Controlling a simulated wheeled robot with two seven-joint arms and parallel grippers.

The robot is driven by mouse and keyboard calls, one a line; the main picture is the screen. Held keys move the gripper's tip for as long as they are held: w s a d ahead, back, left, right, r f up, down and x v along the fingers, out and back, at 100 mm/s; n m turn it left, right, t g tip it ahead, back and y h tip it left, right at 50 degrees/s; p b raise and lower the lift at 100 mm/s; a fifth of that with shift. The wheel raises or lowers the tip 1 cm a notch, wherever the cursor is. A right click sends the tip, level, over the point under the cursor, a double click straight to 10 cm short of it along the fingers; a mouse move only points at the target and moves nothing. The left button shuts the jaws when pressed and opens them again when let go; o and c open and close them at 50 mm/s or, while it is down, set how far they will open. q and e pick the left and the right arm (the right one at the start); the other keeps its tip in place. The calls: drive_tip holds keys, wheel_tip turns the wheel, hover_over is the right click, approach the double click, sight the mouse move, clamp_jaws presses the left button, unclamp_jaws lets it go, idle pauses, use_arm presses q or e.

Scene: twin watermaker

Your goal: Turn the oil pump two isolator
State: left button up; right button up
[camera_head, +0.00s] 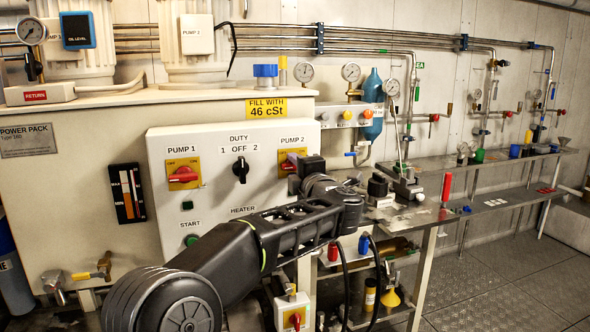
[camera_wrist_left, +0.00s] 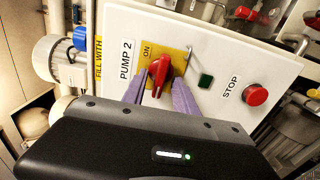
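The pump two isolator (camera_head: 288,165) is a red rotary handle on a yellow plate, under the PUMP 2 label at the right of the white control panel. In the left wrist view the red handle (camera_wrist_left: 160,70) stands tilted on its yellow plate, near the word ON. My left gripper (camera_wrist_left: 160,82) has its two purple fingers spread, one on each side of the handle. I cannot tell whether either finger touches it. In the head view my left gripper (camera_head: 308,168) is at the right edge of the isolator and hides part of it. My right gripper is not in view.
The panel (camera_head: 220,140) also bears the pump one isolator (camera_head: 183,174), a black duty switch (camera_head: 240,168) and a green start button (camera_head: 192,240). A red stop button (camera_wrist_left: 255,95) sits right of the isolator. A cluttered bench (camera_head: 440,165) stands to the right.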

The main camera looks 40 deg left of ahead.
use_arm(q)
drive_tip(key=v, duration=0.7)
drive_tip(key=shift+s+d+b, duration=0.2)
drive_tip(key=shift+d+b, duration=0.15)
